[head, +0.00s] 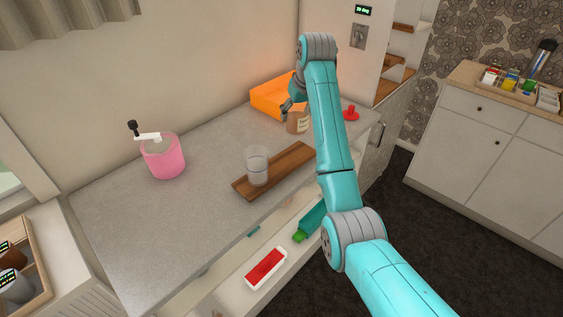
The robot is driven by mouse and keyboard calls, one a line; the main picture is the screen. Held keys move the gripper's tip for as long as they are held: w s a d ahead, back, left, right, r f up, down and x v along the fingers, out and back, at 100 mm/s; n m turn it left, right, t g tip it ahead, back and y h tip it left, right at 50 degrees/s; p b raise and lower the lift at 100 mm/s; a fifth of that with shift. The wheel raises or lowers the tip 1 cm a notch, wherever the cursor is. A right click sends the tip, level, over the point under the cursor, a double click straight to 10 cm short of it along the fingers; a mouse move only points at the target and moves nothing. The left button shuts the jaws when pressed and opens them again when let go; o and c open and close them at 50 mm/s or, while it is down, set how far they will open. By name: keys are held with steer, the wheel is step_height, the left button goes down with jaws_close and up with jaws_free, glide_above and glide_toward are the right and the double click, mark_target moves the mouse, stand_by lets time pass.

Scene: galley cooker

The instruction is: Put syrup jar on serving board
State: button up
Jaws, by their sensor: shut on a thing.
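The syrup jar (296,124), a small brown jar with a pale label, is at the far end of the grey counter, in front of the orange tray. My gripper (289,108) is at the jar's upper left side and is shut on it. My arm hides part of the jar and gripper, and I cannot tell whether the jar touches the counter. The serving board (243,187) is a long brown wooden plank near the counter's front edge, nearer than the jar. A clear glass (257,167) stands on its left part. My arm passes by its right end.
An orange tray (270,101) stands behind the jar and a red object (351,113) lies right of it. A pink container (163,157) with a white-handled tool stands at left. Below the counter, an open shelf holds a green bottle (309,222) and red-and-white box (266,268).

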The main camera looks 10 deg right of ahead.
step_height(320, 180, down, 9)
steer(key=shift+f, duration=0.15)
stand_by(0.4)
steer(key=shift+f, duration=0.15)
steer(key=o, duration=1.8)
steer(key=shift+c, duration=0.2)
